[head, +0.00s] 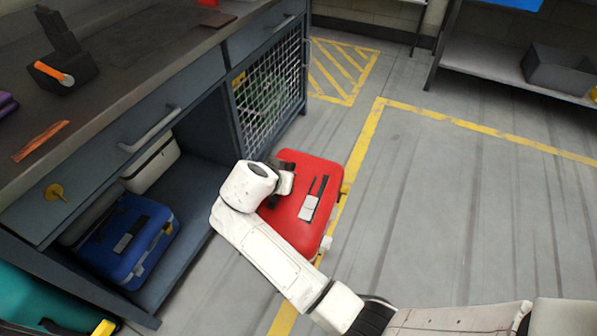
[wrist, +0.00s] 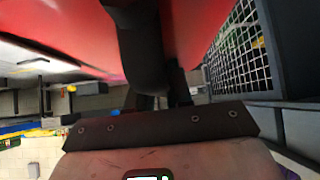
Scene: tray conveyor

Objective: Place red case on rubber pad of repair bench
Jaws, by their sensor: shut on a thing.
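The red case (head: 315,178) hangs in front of the repair bench, over the floor by the yellow line. It has black strips and a grey label on its upper face. My gripper (head: 281,180) is shut on it at its left edge; my white wrist partly hides the grip. In the wrist view the red case (wrist: 70,35) fills the top, with a black handle-like part (wrist: 140,45) by the jaws. The repair bench (head: 125,95) has a dark top at upper left. I cannot tell a separate rubber pad from that top.
On the bench top are a black vise-like block (head: 65,65), an orange-brown strip (head: 40,141) and a small reddish piece (head: 217,20). A blue case (head: 128,240) and a pale case (head: 152,165) sit on the lower shelf. A wire-mesh door (head: 270,90) stands right. Floor at right is clear.

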